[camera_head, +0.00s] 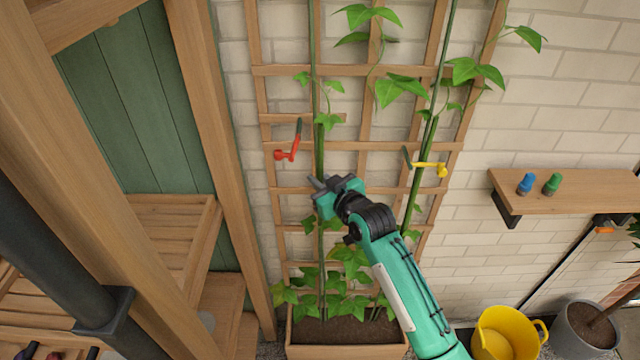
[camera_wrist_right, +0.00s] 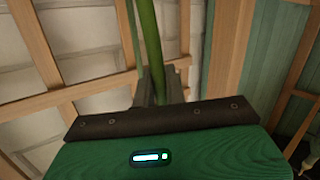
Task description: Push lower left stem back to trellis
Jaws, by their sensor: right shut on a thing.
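The left green stem (camera_head: 319,150) runs upright along the left part of the wooden trellis (camera_head: 345,70) and rises from the planter (camera_head: 345,350). My right gripper (camera_head: 318,187) reaches it from the lower right, at the lower half of the trellis. In the right wrist view the stem (camera_wrist_right: 150,45) passes down between the fingers (camera_wrist_right: 160,88), which are shut on it. The gripper body hides the stem's lower part there. I cannot tell whether the stem touches the trellis slats at that height. My left gripper is not in view.
A red clip (camera_head: 290,150) is on the trellis left of the stem, and a yellow clip (camera_head: 430,168) is by the right stem (camera_head: 427,130). A shelf (camera_head: 590,190) holds two small bottles. A yellow bucket (camera_head: 512,335) stands at lower right. A wooden post (camera_head: 205,110) is close on the left.

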